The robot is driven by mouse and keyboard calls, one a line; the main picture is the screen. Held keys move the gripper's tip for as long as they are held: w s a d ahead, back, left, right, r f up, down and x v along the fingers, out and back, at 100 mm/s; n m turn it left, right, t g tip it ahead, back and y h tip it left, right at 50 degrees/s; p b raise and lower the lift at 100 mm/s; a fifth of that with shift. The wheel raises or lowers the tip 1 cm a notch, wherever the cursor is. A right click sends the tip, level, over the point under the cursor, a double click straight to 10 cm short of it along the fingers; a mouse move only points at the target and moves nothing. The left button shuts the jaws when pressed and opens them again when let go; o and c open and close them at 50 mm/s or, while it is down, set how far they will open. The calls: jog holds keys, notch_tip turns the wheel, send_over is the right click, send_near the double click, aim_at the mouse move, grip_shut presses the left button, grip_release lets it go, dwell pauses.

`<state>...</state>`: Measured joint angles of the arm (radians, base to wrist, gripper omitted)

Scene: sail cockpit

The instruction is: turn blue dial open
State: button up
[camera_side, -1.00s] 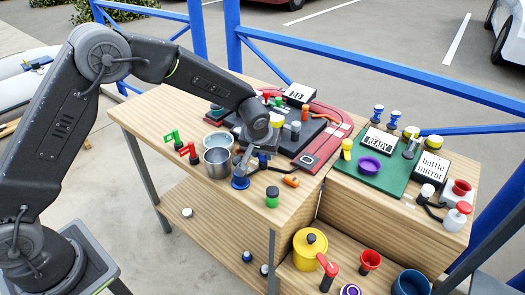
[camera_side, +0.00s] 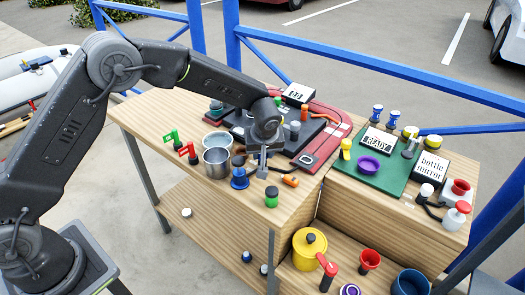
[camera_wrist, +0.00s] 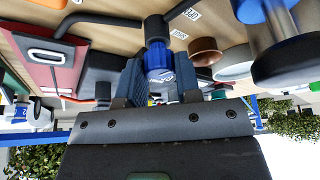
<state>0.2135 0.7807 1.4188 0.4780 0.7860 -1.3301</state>
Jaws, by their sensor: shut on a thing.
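In the wrist view, my gripper (camera_wrist: 158,85) has its dark fingers on both sides of a blue dial (camera_wrist: 159,60) with white marks and a dark grey end, and is shut on it. In the side view, my gripper (camera_side: 262,172) points down near the front edge of the wooden table. A blue piece (camera_side: 239,179) stands just left of the fingers there; I cannot tell whether it is the gripped dial. The fingers hide part of the dial, and how far it is turned cannot be made out.
Metal cups (camera_side: 217,160) stand left of my gripper, with green and red flag markers (camera_side: 188,150) beyond. In the wrist view, a large blue-and-dark piece (camera_wrist: 285,55) is near the right.

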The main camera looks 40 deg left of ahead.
jog(key=o, duration=0.9)
jog(key=v, duration=1.4)
